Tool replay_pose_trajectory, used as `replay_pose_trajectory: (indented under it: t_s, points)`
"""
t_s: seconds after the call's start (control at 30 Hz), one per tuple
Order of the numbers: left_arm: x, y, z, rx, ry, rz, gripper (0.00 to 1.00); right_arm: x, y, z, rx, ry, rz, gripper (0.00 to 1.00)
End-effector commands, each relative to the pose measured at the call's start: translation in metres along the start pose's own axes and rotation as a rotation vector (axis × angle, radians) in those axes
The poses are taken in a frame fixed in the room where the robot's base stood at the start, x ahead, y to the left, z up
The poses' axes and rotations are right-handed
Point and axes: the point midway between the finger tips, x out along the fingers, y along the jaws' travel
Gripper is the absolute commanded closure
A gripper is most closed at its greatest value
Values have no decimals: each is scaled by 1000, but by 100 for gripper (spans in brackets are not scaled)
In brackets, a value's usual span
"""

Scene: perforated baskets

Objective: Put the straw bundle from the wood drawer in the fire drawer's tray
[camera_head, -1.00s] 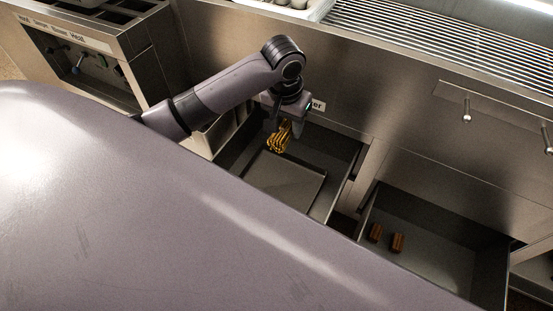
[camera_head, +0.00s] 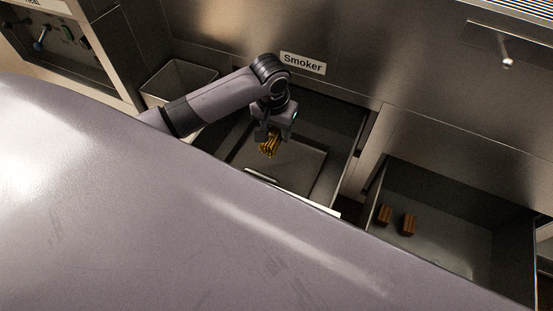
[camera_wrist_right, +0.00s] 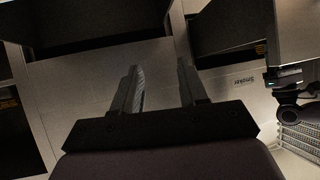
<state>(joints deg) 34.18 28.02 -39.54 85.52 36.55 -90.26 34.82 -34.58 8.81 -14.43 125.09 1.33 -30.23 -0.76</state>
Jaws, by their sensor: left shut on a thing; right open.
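The golden straw bundle (camera_head: 269,145) is held in my left gripper (camera_head: 268,137), which points down over the open left drawer (camera_head: 336,128) below the "Smoker" label. A flat dark tray (camera_head: 302,172) lies inside this drawer. The bundle hangs over the tray's far left part; whether it touches the tray I cannot tell. The other open drawer (camera_head: 450,190), to the right, holds two brown wood blocks (camera_head: 409,225). My right gripper (camera_wrist_right: 160,92) is open and empty in the right wrist view, its two fingers apart.
A grey open bin (camera_head: 180,80) stands left of the left drawer. The "Smoker" label (camera_head: 303,63) is on the metal front behind my left arm. A knob (camera_head: 506,62) sticks out at upper right. My own body hides the near parts of the drawers.

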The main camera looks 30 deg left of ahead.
Motion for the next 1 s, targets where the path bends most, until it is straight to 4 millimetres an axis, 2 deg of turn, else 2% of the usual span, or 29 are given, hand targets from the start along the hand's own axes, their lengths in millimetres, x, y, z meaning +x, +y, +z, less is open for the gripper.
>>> replay_pose_trajectory:
  t_s: [0.03,0.2,0.47,0.57,0.7,1.0]
  points:
    - [20,0,4,-1,-4,-2,84,4,-2,2,-6,13,-6,57]
    - [54,0,8,0,-1,-1,84,6,-10,-6,-22,45,-24,57]
    - [73,0,11,1,-1,-1,84,9,-15,-7,5,55,-47,57]
    - [87,0,14,1,-2,-1,84,13,-17,-1,22,53,-59,57]
    - [108,0,17,1,-2,-1,84,21,-26,-8,62,81,-100,57]
    - [108,0,17,1,0,0,84,20,-27,-10,70,81,-106,57]
